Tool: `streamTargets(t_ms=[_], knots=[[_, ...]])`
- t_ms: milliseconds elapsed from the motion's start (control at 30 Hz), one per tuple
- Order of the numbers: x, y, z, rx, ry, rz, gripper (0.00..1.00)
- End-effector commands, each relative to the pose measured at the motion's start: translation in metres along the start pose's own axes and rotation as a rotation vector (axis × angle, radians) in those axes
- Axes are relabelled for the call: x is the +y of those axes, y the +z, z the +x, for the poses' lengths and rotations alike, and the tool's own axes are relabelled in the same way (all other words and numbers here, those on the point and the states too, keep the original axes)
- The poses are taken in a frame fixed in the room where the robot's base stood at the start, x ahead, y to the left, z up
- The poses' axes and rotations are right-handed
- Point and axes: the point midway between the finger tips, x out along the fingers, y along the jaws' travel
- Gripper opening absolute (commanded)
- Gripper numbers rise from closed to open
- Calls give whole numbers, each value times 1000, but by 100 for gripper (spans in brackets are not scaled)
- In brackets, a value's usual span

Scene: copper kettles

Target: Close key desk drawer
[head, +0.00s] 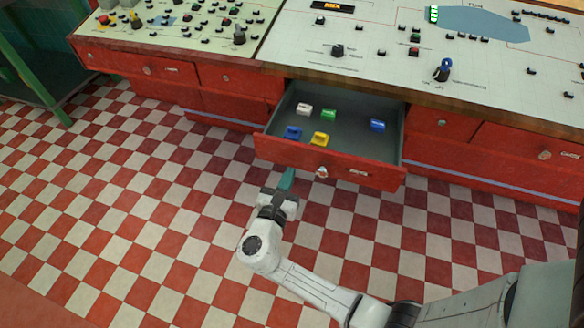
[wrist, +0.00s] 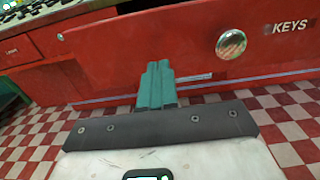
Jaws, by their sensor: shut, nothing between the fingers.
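The key desk drawer (head: 335,162) is pulled well out of the red desk in the head view. Its front has a round metal knob (head: 321,172) and a label. In the wrist view the label reads KEYS beside the knob (wrist: 231,44), and the red drawer front (wrist: 190,40) fills the upper part. Several coloured key tags lie inside the drawer, white, green, yellow and blue. My gripper (head: 286,179) has its teal fingers together and empty, in front of the drawer front, left of the knob. In the wrist view the fingers (wrist: 157,84) point at the front; I cannot tell whether they touch it.
The control desk top (head: 400,50) carries switches and buttons above the drawer. Other red drawers (head: 150,68) on both sides look closed. A green frame (head: 35,75) stands at the far left. The red and white checked floor (head: 120,190) is clear.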

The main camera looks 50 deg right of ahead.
Motion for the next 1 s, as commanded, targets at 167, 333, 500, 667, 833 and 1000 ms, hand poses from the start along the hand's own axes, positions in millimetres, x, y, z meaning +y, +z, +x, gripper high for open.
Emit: streamTargets(t_ms=[167, 333, 500, 667, 833, 1000], knots=[[0, 0, 22, 0, -2, 0, 0], [0, 0, 30, 0, -1, 1, 0], [0, 0, 31, 1, -1, 0, 0], [0, 0, 31, 1, -1, 0, 0], [0, -1, 36, 0, -2, 1, 0], [-1, -2, 58, 1, -5, 1, 0]])
